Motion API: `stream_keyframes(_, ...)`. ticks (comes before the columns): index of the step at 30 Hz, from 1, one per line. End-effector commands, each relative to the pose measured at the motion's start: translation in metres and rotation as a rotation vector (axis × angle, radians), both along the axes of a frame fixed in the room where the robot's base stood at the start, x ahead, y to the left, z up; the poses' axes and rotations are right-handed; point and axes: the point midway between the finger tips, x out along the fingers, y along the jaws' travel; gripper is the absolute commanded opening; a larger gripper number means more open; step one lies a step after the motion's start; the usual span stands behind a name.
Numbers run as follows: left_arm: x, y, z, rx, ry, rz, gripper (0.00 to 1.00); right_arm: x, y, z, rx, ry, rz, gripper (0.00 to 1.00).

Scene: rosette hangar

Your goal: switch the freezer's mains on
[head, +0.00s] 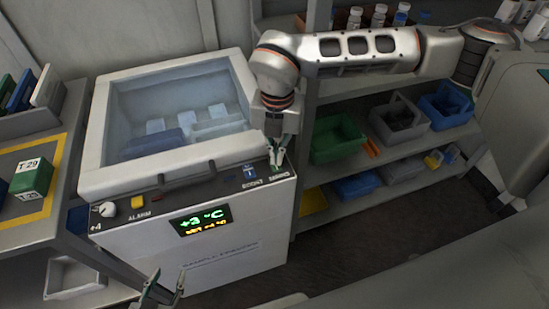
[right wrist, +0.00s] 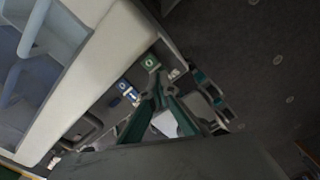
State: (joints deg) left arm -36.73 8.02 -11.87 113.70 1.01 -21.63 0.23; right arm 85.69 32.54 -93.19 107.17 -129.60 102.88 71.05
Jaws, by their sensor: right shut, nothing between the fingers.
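The chest freezer (head: 235,240) stands left of centre in the head view, with a see-through lid. Its front panel has a blue switch (head: 249,171) and, at the right end, a green switch (head: 277,169). In the right wrist view the blue switch (right wrist: 128,92) and green switch (right wrist: 150,62) show near my fingertips. My right gripper (head: 277,157) is shut and empty, pointing down at the green switch; contact cannot be told. My left gripper (head: 169,277) is open and empty at the bottom edge, in front of the freezer.
The freezer display (head: 201,220) is lit and reads +3 °C. A white knob (head: 104,209) and a yellow button (head: 138,202) sit on the panel's left. A shelf (head: 335,173) with several bins stands right. A green box (head: 35,178) is on the left table.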

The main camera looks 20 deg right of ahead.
Motion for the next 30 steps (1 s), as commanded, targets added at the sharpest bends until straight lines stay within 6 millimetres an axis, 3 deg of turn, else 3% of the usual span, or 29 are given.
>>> stream_keyframes(18,0.009,0.0,0.037,-0.001,-0.027,0.0,0.4,0.001,0.0,0.046,0.001,-0.003,0.001,0.0)
stream_keyframes(30,0.009,0.0,0.036,0.0,-0.026,0.0,0.4,0.0,0.0,0.046,0.001,0.0,0.001,0.0)
